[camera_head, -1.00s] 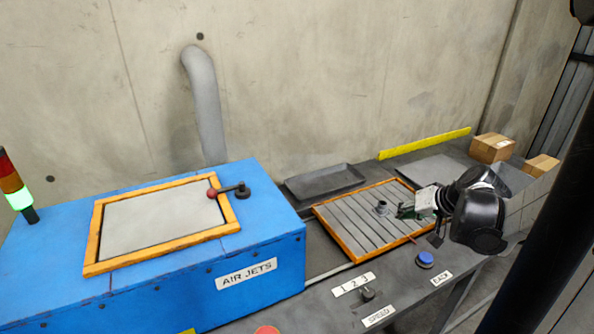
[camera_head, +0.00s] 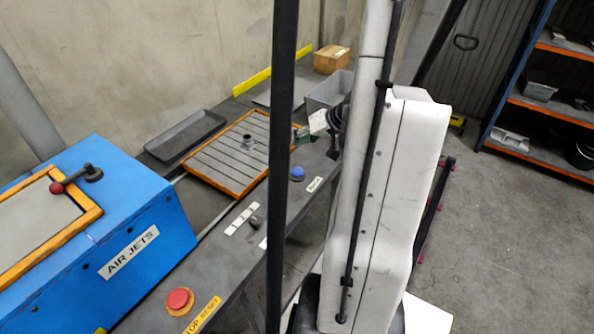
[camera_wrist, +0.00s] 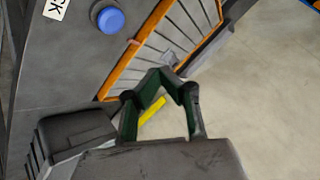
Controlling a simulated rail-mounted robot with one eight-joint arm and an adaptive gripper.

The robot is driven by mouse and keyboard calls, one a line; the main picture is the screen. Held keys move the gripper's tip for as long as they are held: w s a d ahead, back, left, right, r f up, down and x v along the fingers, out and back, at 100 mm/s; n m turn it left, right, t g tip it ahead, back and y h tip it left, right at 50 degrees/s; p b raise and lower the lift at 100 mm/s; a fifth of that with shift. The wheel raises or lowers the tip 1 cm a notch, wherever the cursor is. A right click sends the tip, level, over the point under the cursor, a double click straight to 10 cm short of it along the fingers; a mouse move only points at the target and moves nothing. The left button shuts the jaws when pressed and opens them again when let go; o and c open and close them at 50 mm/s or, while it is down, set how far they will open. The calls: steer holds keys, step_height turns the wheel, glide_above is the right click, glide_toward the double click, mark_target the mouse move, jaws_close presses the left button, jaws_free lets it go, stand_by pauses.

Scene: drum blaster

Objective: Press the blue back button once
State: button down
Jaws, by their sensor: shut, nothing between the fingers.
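The blue back button (camera_head: 297,173) sits on the grey panel beside the orange-framed slatted bed, next to its partly hidden BACK label (camera_head: 315,184). In the wrist view the blue button (camera_wrist: 110,19) is at the upper left, with the label (camera_wrist: 56,8) cut off at the edge. My gripper (camera_wrist: 160,72) is shut and empty, its green-sided fingers meeting at the tips. It is apart from the button, to its lower right in the wrist view. In the head view my gripper (camera_head: 300,133) shows only partly, near the bed's right corner, beyond the button.
The slatted bed (camera_head: 225,158) holds a small grey part (camera_head: 248,142). A speed knob (camera_head: 255,221) and a red stop button (camera_head: 179,300) lie nearer along the panel. The blue air-jets box (camera_head: 150,240) stands left. A grey bin (camera_head: 328,92) is behind the gripper.

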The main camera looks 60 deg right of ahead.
steer(key=b, duration=0.5)
glide_above(298, 171)
step_height(298, 171, down, 7)
steer(key=shift+d+f, duration=0.1)
steer(key=shift+f, duration=0.05)
steer(key=shift+f+b, duration=0.7)
steer(key=shift+f, duration=0.1)
stand_by(0.6)
steer(key=shift+f+b, duration=0.3)
steer(key=shift+b, duration=0.25)
